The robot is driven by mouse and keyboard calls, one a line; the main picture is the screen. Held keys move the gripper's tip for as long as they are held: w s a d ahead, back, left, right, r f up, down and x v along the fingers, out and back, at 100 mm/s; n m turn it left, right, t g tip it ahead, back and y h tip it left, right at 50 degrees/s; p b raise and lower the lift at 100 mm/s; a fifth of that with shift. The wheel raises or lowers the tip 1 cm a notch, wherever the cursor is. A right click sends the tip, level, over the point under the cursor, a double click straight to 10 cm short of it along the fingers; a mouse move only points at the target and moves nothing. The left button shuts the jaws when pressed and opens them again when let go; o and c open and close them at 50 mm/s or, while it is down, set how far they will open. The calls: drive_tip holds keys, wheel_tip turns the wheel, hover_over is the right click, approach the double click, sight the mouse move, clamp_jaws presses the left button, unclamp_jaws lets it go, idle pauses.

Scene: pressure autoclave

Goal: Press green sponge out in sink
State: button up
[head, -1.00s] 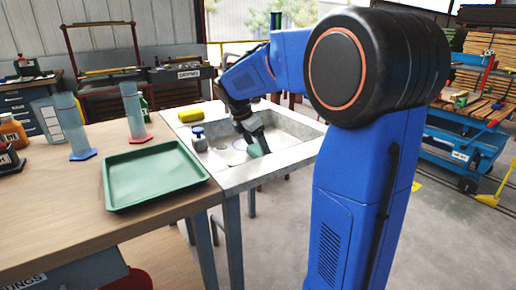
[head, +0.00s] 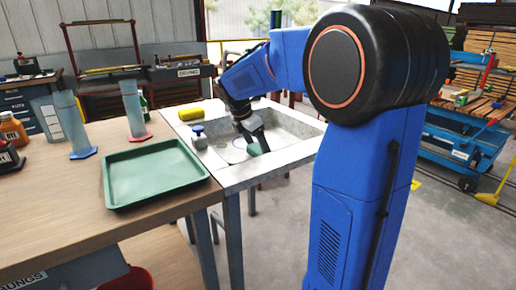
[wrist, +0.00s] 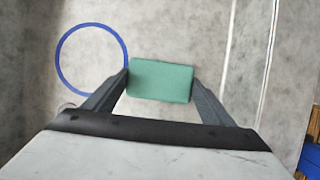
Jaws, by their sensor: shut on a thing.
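The green sponge (wrist: 160,80) is held between the two fingers of my gripper (wrist: 161,84) in the wrist view. In the head view the green sponge (head: 254,149) shows small at the tip of my gripper (head: 252,143), low inside the grey sink (head: 296,130). I cannot tell whether the sponge touches the sink floor. A blue ring (wrist: 91,59) shows in the sink, left of the sponge in the wrist view.
A green tray (head: 155,174) lies on the wooden bench. Two tall clear cylinders (head: 134,110) with blue and red bases stand behind it.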

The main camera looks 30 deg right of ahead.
drive_tip(key=shift+r, duration=3.5)
drive_tip(key=shift+f, duration=0.1)
drive_tip(key=shift+f, duration=2.9)
drive_tip(key=shift+f, duration=0.55)
drive_tip(key=shift+r, duration=3.5)
